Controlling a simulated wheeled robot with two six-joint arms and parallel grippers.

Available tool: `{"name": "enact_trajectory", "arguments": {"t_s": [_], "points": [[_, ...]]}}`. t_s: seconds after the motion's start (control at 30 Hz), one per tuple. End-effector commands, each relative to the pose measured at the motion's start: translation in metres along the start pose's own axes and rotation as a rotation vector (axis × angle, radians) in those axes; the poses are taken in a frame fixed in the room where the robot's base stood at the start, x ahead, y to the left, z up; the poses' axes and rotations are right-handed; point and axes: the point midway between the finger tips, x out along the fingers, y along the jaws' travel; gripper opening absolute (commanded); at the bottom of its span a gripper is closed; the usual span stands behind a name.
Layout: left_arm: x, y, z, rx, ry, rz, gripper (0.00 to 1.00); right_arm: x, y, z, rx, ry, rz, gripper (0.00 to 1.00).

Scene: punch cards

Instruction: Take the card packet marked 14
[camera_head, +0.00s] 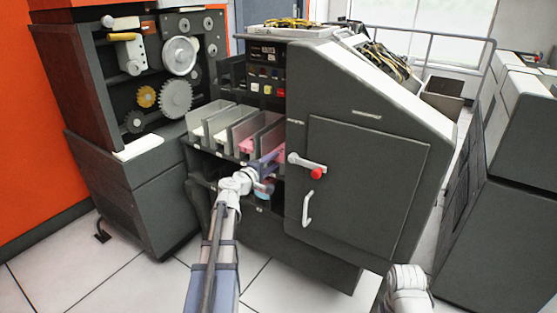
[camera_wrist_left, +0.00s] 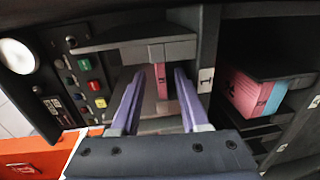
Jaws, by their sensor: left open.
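My left gripper (camera_head: 270,159) is at the right end of the row of card bins on the dark machine. Its two purple fingers are spread in the left wrist view (camera_wrist_left: 158,85), with nothing held between them. A narrow pink card packet (camera_wrist_left: 161,80) shows in a bin beyond and between the fingertips; its mark is too small to read surely. Pink cards (camera_head: 266,140) also show in the right bins in the head view, partly hidden by the gripper. A pink and blue packet (camera_wrist_left: 262,93) lies in a separate compartment; it shows below the gripper in the head view (camera_head: 265,186).
Paler bins (camera_head: 212,122) stand to the left. A grey cabinet door (camera_head: 365,195) with a red-knobbed lever (camera_head: 308,168) is close on the right. A panel of coloured buttons (camera_head: 267,80) is above the bins. Tiled floor (camera_head: 110,275) is open at the lower left.

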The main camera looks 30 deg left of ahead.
Motion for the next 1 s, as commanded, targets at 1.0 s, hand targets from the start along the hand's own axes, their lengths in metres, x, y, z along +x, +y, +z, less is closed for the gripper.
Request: {"name": "enact_trajectory", "arguments": {"t_s": [1.0], "points": [[0.038,0.0,0.0,0.001,0.0,0.0,0.27,0.004,-0.001,0.0,-0.001,0.0,-0.001,0.0]]}}
